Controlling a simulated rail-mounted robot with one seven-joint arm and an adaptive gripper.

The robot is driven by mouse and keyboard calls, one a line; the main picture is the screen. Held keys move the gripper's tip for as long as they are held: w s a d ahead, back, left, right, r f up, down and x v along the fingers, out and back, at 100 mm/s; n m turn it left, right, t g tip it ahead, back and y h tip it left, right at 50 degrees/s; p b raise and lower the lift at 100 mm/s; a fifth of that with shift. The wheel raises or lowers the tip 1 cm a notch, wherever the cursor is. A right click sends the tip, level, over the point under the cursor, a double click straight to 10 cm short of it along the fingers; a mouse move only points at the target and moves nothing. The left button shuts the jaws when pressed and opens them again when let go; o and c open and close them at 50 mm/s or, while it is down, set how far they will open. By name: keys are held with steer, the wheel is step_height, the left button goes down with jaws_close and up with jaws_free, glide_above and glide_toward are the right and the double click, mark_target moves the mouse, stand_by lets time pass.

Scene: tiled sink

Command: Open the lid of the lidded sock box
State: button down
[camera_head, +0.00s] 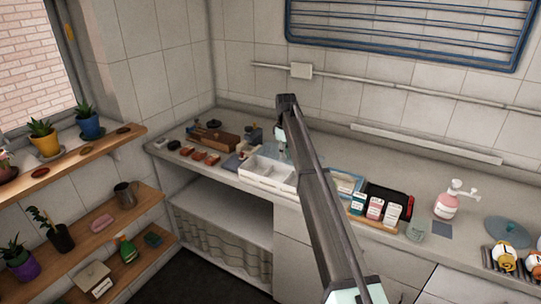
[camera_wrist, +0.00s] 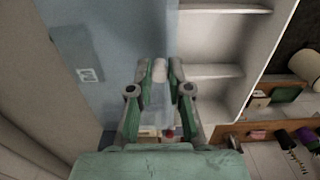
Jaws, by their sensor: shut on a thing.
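The sock box (camera_head: 267,174) is a white tray with compartments on the counter, just left of my arm in the head view. In the wrist view its white compartments (camera_wrist: 216,72) lie uncovered at the right. A bluish see-through sheet, which looks like the lid (camera_wrist: 110,30), spreads across the left and middle of the wrist view. My gripper (camera_wrist: 159,75) is shut on a pale part at the lid's edge. In the head view my gripper (camera_head: 281,140) is above the back of the box, partly hidden by my arm. The lid's exact tilt is unclear.
A brown wooden tray (camera_head: 216,138) and several small dark and reddish items stand left of the box. Small cartons (camera_head: 375,208), a black and red case (camera_head: 396,198) and a pink pump bottle (camera_head: 448,205) stand to the right. The tiled wall is close behind.

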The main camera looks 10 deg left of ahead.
steer(key=shift+w, duration=0.15)
steer(key=c, duration=1.1)
jaws_free()
step_height(320, 180, up, 12)
